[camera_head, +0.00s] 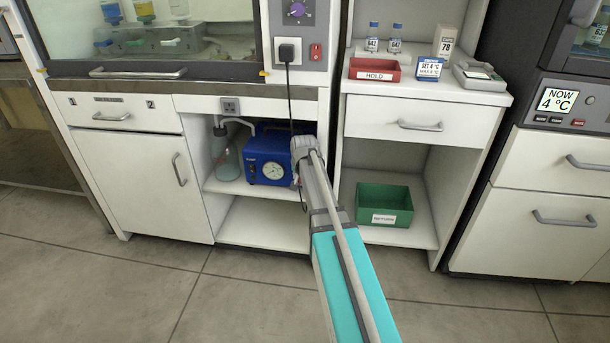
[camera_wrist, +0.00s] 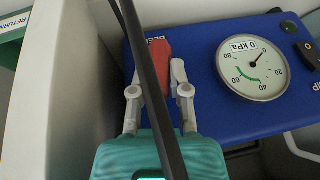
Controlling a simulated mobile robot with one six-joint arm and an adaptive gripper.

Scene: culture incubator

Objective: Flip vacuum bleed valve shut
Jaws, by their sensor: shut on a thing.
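The blue vacuum pump (camera_head: 258,151) stands on the upper shelf of the open bay under the hood. In the wrist view its blue face (camera_wrist: 205,110) carries a red bleed valve lever (camera_wrist: 161,50) by a partly covered label. My gripper (camera_wrist: 158,82) has a finger on each side of the lever and is shut on it. A black cable (camera_wrist: 146,70) crosses in front of the lever and fingers. The round gauge (camera_wrist: 252,70) has its needle pointing up and right. In the head view my arm hides the lever and fingertips.
A glass flask (camera_head: 228,160) with tubing stands left of the pump. The black cable hangs from a plug (camera_head: 290,50). The cabinet's side panel (camera_wrist: 75,90) is close to the left of my gripper. A green RETURN bin (camera_head: 384,203) sits in the bay to the right.

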